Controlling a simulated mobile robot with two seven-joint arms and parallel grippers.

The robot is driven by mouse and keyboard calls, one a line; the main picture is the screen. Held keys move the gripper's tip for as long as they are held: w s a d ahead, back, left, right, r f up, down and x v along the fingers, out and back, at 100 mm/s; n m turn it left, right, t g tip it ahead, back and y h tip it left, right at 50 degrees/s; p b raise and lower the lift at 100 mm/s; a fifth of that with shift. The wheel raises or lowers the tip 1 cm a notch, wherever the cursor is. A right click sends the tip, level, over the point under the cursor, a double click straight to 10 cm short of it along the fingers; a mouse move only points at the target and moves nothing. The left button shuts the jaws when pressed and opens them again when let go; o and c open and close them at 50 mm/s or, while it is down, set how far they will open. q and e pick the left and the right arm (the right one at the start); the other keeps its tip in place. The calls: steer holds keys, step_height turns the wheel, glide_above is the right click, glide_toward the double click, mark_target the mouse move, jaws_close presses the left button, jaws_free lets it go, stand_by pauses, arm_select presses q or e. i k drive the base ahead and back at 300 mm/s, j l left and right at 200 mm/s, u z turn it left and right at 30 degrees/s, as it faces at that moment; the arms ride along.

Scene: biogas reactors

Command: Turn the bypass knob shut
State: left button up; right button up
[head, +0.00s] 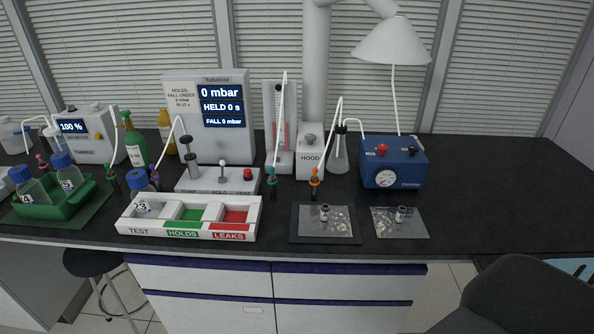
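A blue pump box (393,171) with a round pressure gauge (385,177) stands on the right half of the bench. On its top sit a red knob (382,149) and a black knob (412,151). Another knob (310,138) is on the white HOOD box (310,163). The small labels on the pump box are too small to read, so I cannot tell which knob is the bypass or how it is turned. Neither of my grippers shows in the head view.
A test station (216,178) reads 0 mbar. Before it stands a white TEST/HOLDS/LEAKS tray (150,231). Bare bench (490,205) lies right. A dark chair-like shape (530,300) is lower right.

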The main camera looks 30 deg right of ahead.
mark_target(413, 148)
steer(key=z, duration=1.55)
steer(key=k, duration=0.05)
